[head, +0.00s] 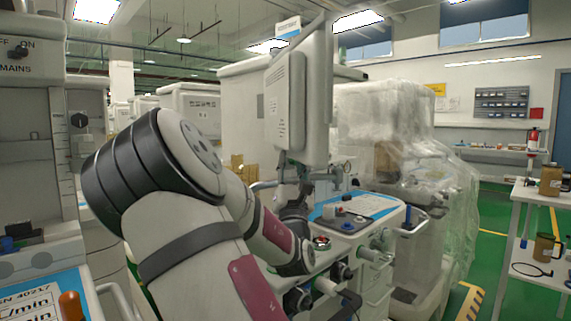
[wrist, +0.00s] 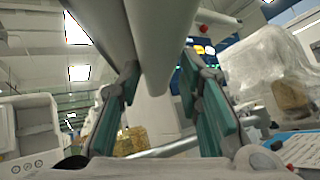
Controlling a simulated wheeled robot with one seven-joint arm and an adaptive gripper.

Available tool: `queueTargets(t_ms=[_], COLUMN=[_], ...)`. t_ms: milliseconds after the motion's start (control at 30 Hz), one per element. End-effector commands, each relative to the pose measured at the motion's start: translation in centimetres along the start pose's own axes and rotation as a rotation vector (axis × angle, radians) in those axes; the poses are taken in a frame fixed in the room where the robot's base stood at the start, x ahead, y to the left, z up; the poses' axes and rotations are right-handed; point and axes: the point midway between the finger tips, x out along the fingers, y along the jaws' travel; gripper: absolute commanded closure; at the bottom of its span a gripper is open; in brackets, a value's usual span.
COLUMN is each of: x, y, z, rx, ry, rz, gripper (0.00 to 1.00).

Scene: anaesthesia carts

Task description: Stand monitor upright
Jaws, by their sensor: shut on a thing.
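The monitor (head: 287,100) is a pale grey-white panel with a vented back housing, seen nearly edge-on in the head view. It stands close to vertical above the cart (head: 385,218), with a slight lean. My gripper (head: 299,182) is at its lower end, partly hidden behind my arm. In the wrist view, the monitor (wrist: 160,35) rises between the two teal pads of my gripper (wrist: 162,88), which is shut on its lower part. The screen face is turned away and cannot be read. The monitor's joint to the cart is hidden.
A plastic-wrapped machine (head: 385,130) stands right behind the cart. A white shelf table (head: 545,195) with brown jars is at the far right. Another cart (head: 35,150) stands close at the left. Green floor (head: 490,262) is open between cart and table.

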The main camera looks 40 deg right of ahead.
Motion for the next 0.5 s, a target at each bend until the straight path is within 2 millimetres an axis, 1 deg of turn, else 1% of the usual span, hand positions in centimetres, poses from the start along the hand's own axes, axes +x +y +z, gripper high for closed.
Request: queueTargets(t_ms=[33,67,100,167,200,500], x=[0.18,0.19,0.20,0.20,0.19,-0.02], y=[-0.42,-0.43,-0.45,-0.44,-0.41,-0.21], z=[0.43,0.44,0.46,0.47,0.44,0.24], rx=[-0.005,-0.005,-0.006,-0.006,-0.005,-0.004], ry=[-0.010,-0.010,-0.011,-0.011,-0.010,-0.006], rz=[-0.009,-0.010,-0.010,-0.010,-0.009,-0.005], gripper=[1.00,1.00,0.65,0.52,0.50,0.50])
